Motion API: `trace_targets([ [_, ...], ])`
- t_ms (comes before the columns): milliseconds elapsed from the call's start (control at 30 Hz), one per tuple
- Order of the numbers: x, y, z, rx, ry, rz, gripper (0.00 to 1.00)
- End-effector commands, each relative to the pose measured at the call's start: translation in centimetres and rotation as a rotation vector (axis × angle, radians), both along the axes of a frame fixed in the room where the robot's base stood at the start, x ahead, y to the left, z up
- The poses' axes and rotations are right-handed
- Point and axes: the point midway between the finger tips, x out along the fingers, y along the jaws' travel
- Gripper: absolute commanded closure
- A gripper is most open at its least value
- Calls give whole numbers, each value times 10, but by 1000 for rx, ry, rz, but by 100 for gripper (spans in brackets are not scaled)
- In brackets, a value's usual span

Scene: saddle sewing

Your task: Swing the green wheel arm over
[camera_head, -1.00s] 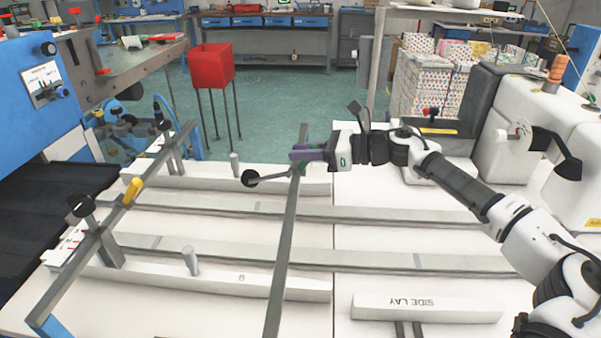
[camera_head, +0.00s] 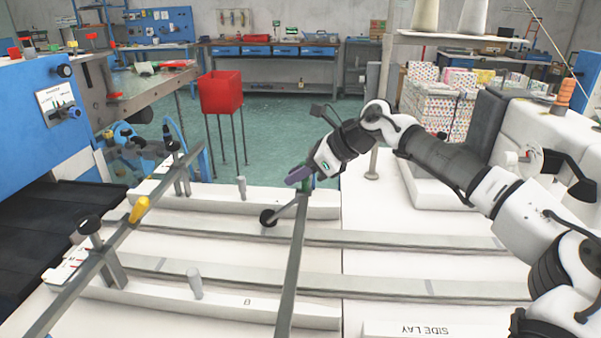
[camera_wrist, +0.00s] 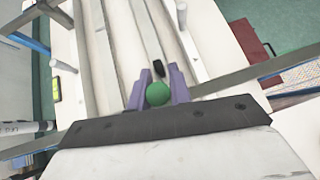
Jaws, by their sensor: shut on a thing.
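The green wheel arm shows its round green knob (camera_wrist: 158,94) between my purple fingers in the wrist view. In the head view a bit of the green (camera_head: 306,187) shows below my fingertips. A grey lever with a black wheel (camera_head: 268,217) reaches left and toward the camera from the long metal bar (camera_head: 293,262). My gripper (camera_head: 299,177) comes down at a slant from the upper right, over the far end of the bar. It is shut on the green knob; in the wrist view my gripper (camera_wrist: 158,90) has one finger on each side of it.
A second bar with a yellow handle (camera_head: 139,209) and another black wheel (camera_head: 90,225) stands at the left. Grey upright pegs (camera_head: 195,283) rise from the white rails. A side lay block (camera_head: 409,328) lies at the near right. A red bin (camera_head: 220,92) stands behind.

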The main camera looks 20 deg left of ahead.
Motion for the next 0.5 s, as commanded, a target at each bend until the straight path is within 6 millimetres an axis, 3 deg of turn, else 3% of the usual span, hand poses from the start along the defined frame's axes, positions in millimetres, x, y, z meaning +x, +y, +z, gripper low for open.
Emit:
trace_targets([
  [400,1,0,1,-6,-7,-1,100],
  [433,1,0,1,-5,-7,-1,78],
  [500,1,0,1,-5,-6,-1,69],
])
